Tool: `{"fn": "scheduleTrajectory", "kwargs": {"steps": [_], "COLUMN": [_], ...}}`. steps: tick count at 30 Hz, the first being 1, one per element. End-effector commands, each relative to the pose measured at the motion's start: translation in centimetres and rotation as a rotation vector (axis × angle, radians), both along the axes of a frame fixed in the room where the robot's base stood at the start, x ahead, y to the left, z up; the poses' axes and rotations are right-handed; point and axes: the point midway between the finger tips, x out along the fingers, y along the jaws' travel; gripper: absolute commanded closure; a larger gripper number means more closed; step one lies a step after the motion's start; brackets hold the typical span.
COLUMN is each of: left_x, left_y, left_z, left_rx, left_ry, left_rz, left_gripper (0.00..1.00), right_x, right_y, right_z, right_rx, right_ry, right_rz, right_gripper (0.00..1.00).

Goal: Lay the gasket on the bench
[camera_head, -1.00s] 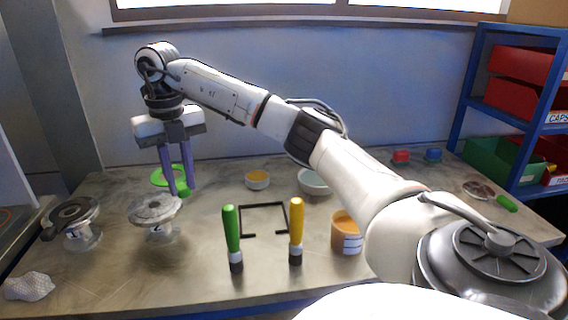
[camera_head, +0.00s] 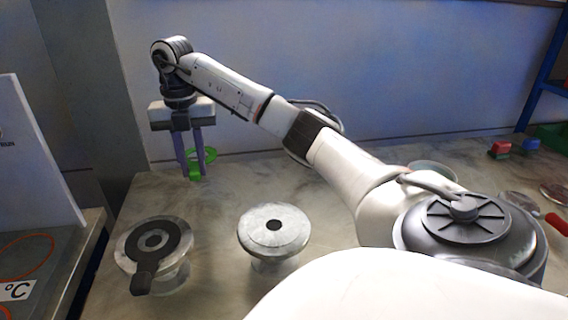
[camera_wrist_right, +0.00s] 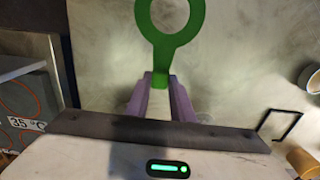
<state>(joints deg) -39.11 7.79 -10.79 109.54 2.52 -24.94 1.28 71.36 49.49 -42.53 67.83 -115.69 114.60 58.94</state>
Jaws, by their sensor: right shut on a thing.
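A flat green ring gasket (camera_head: 209,155) with a tab is held by my right gripper (camera_head: 190,176). In the right wrist view the purple fingers (camera_wrist_right: 161,90) are shut on the tab, and the green ring (camera_wrist_right: 170,41) sticks out beyond the fingertips. In the head view the gripper points down near the back edge of the bench (camera_head: 215,205), behind the two flanged vessels. The gasket seems held above the surface; its exact height is hard to tell. My left gripper is not in view.
A flanged vessel (camera_head: 180,280) at left carries a dark ring with a handle-like tab (camera_head: 143,281). A second, bare-topped flanged vessel (camera_head: 274,212) stands to its right. Bare bench lies around and between them.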

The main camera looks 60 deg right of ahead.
Motion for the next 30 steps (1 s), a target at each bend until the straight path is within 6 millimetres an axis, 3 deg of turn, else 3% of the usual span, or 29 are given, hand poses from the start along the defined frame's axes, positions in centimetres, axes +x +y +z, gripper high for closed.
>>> {"fn": "scheduleTrajectory", "kwargs": {"steps": [4, 12, 19, 24, 30], "left_x": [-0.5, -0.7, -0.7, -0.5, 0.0], "left_y": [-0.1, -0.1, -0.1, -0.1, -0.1], "left_z": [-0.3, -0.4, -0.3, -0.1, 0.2], "left_rx": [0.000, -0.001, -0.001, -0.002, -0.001], "left_ry": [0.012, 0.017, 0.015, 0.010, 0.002], "left_rz": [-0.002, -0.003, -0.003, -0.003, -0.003], "left_gripper": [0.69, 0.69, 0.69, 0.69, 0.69], "right_x": [0.0, -0.1, -0.1, -0.1, 0.0], "right_y": [0.0, 0.0, 0.0, 0.0, 0.0], "right_z": [-0.6, -5.4, -7.2, -9.6, -9.9], "right_rx": [0.000, 0.000, 0.000, 0.001, 0.000], "right_ry": [0.002, 0.002, 0.001, 0.002, -0.001], "right_rz": [0.000, 0.000, 0.001, 0.000, 0.000], "right_gripper": [1.00, 1.00, 1.00, 1.00, 1.00]}}
